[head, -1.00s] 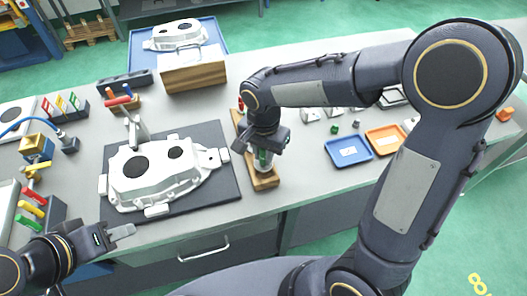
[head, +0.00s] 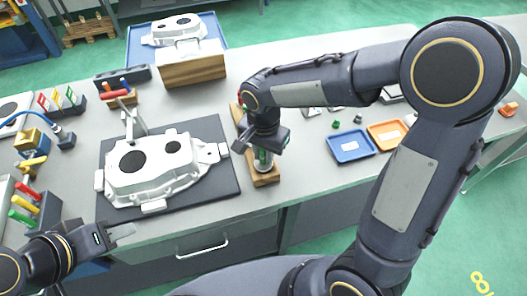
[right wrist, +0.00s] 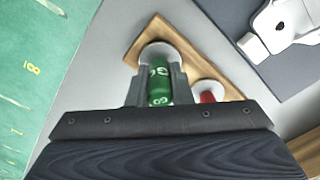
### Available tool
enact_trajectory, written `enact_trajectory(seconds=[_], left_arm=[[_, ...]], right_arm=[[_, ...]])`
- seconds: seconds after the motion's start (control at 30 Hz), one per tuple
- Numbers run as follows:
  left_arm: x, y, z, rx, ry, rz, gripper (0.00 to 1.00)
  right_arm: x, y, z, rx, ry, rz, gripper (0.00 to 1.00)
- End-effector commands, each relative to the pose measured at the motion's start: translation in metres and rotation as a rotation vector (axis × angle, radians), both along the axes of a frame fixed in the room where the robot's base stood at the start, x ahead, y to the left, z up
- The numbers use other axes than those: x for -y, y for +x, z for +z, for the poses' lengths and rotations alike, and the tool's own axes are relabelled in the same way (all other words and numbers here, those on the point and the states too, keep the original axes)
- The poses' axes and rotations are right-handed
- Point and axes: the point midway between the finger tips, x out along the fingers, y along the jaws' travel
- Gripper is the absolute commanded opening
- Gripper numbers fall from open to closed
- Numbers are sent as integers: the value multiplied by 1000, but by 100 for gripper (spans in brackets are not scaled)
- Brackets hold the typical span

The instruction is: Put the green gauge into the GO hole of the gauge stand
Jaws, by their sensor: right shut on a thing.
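The green gauge (right wrist: 158,85) is between the fingers of my right gripper (right wrist: 152,92), which is shut on it. In the head view my right gripper (head: 262,150) is over the near end of the wooden gauge stand (head: 266,181). In the right wrist view the gauge's lower end meets a pale round seat on the stand (right wrist: 133,52); I cannot tell how deep it sits. A red gauge part (right wrist: 207,97) shows at the stand's other seat. My left gripper (head: 122,232) is empty near the table's front edge; its finger gap is unclear.
A white casting (head: 155,175) lies on a dark mat (head: 222,190) left of the stand. A blue tray (head: 351,147) and an orange tray (head: 388,134) lie to the right. A wooden block (head: 193,71) stands behind. Bare table lies between the stand and the blue tray.

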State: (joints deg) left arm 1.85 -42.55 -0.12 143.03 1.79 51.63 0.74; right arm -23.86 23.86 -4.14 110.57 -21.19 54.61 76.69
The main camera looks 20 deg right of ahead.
Motion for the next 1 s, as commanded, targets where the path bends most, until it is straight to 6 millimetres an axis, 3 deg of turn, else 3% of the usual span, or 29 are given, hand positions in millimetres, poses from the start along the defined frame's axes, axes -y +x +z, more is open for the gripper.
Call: enact_trajectory(seconds=[0.4,0.43,0.6,0.87,1.0], left_arm=[[0,0,-10,0,0,0,36],[0,0,-10,0,0,0,36],[0,0,-9,0,0,0,36],[0,0,-9,0,0,0,36],[0,0,-9,0,0,0,36]], right_arm=[[0,0,-12,1,1,0,0],[0,0,-11,1,1,0,20],[0,0,-10,1,1,0,43],[0,0,-10,0,0,0,45],[0,1,-1,4,2,-1,45]])
